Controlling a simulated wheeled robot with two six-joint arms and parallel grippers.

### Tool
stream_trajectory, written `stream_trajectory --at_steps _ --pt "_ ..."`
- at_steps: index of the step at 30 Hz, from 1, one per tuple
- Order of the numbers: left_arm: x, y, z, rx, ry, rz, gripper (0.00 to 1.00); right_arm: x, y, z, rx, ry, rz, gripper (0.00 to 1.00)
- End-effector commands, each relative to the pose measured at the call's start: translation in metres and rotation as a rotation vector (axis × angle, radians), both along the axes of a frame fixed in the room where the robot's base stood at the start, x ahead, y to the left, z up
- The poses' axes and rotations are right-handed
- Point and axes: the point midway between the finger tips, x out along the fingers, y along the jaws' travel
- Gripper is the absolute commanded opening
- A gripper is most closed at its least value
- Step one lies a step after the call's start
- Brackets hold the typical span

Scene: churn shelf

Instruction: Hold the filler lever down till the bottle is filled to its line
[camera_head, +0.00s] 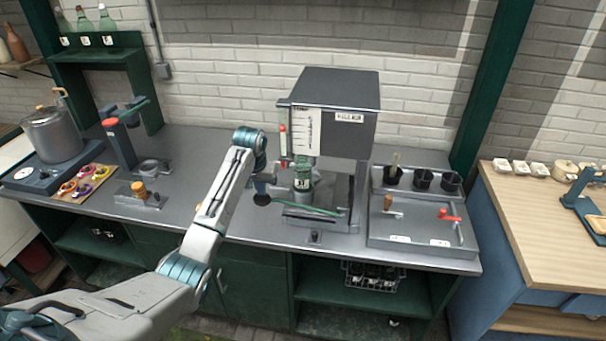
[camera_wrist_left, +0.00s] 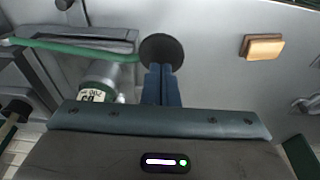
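The grey filler machine (camera_head: 345,92) stands on the counter against the wall. A green bottle (camera_head: 302,180) with a white label stands upright under its spout; the bottle (camera_wrist_left: 100,84) also shows in the left wrist view. Its liquid level and line are too small to tell. The lever's round black pad (camera_head: 261,199) sticks out left of the bottle; the pad (camera_wrist_left: 161,50) also shows in the wrist view. My left gripper (camera_head: 268,186) is shut and empty, its blue fingertips (camera_wrist_left: 161,70) over the pad's edge. Whether they touch it I cannot tell. My right gripper is out of view.
Right of the filler is a grey tray (camera_head: 415,222) with a red-handled tap (camera_head: 449,215) and black cups. Left are a capping stand (camera_head: 122,140), a steel pot (camera_head: 52,135) and a board of coloured rings (camera_head: 80,184).

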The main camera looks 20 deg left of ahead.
Motion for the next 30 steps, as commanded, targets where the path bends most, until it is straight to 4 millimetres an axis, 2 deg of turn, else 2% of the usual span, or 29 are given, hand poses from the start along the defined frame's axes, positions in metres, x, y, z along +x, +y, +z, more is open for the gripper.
stream_trajectory --at_steps 24,30 --pt "0.000 -0.001 -0.029 0.000 0.002 0.000 0.00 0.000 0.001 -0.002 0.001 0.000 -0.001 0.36" --pt "0.000 0.000 -0.031 0.000 0.001 0.000 0.00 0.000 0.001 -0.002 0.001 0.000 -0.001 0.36"
